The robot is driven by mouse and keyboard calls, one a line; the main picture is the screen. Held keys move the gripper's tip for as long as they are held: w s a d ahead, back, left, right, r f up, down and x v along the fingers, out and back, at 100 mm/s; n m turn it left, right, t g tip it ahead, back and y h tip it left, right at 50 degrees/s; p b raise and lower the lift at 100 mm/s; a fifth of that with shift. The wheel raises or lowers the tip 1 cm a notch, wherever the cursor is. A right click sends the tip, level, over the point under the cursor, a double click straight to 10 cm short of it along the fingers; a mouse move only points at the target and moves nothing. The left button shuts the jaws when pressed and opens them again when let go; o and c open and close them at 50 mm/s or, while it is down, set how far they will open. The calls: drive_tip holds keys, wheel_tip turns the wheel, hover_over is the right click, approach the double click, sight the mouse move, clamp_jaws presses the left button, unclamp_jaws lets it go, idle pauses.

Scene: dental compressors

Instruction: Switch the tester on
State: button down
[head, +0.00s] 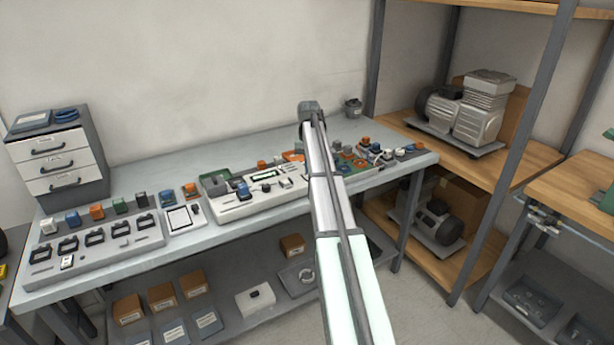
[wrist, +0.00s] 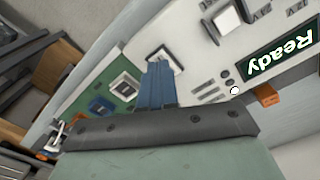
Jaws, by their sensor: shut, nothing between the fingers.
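The tester (head: 230,208) is a long pale panel in the middle of the bench. Its dark green display (wrist: 277,62) reads "Ready" in the wrist view. My gripper (wrist: 157,68) shows there as blue fingers held together, shut and empty, over the tester's end away from the display. A pale square part with a dark frame (wrist: 168,53), perhaps a switch, lies at the fingertips and is partly covered by them. I cannot tell whether they touch or which way it is set. In the head view my arm hides the gripper and that end of the tester.
A green board (wrist: 108,85) with white and blue blocks lies beside the tester. An orange block (wrist: 266,95) stands at its edge. A grey rack (head: 95,250) with several coloured blocks is at the left of the bench. Shelves with compressors (head: 465,110) stand at the right.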

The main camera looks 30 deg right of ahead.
drive_tip(key=shift+r, duration=2.5)
